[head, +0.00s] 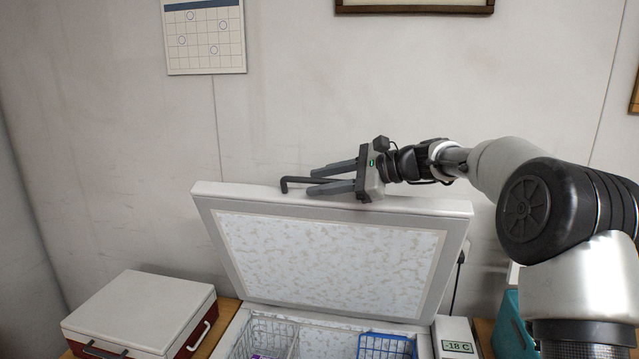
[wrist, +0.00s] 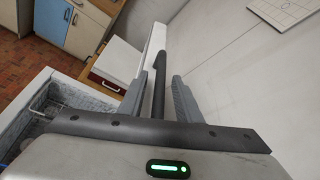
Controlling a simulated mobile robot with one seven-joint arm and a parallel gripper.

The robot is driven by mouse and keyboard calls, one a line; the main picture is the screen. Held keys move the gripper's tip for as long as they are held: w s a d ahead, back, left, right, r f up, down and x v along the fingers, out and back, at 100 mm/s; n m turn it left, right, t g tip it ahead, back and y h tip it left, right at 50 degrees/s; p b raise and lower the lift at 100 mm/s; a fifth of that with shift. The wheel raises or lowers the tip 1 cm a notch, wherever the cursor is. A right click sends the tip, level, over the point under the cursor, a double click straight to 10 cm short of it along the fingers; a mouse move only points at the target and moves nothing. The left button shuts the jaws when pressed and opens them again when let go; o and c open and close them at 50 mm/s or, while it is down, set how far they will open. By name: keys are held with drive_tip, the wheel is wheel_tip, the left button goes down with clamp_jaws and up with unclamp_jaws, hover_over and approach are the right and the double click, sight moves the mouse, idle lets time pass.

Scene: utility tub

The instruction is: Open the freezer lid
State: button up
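The freezer lid (head: 330,255) is raised and stands steeply tilted, its frosted white inner face towards the head camera. The dark lid handle (head: 298,180) sticks out at the lid's top edge; it also shows in the wrist view (wrist: 159,80). My gripper (head: 318,180) is at the top edge, with one finger on each side of the handle. In the wrist view, gaps show between the handle and both fingers (wrist: 160,95), so the gripper looks open around it. The open freezer below shows a white wire basket (head: 268,335) and a blue wire basket (head: 387,346).
A red and white box (head: 140,312) stands left of the freezer. A display reading -18 C (head: 458,347) and a teal container (head: 511,325) are at the right. The wall with a calendar (head: 204,37) is close behind the lid.

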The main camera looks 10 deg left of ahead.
drive_tip(key=b+v, duration=0.1)
drive_tip(key=v, duration=1.5)
drive_tip(key=shift+d+b, duration=0.3)
drive_tip(key=shift+d, duration=0.05)
drive_tip(key=shift+s, duration=0.2)
drive_tip(key=s+a+f+n+h, duration=0.1)
drive_tip(key=s+f+n+h, duration=0.15)
drive_tip(key=s, duration=0.45)
drive_tip(key=s+a+f+n+h, duration=0.15)
drive_tip(key=s+h, duration=0.25)
drive_tip(key=s, duration=0.4)
drive_tip(key=s+d+f+n+t+h, duration=0.1)
drive_tip(key=s+d+f+n+h, duration=0.2)
drive_tip(key=s, duration=0.7)
drive_tip(key=s+d+f+n+t+h, duration=0.1)
drive_tip(key=s+d+f+n+h, duration=0.3)
drive_tip(key=s+d+f, duration=0.5)
drive_tip(key=s+d+n, duration=0.1)
drive_tip(key=s+n, duration=0.1)
drive_tip(key=shift+f+n, duration=0.35)
drive_tip(key=shift+n, duration=0.05)
drive_tip(key=shift+d, duration=0.15)
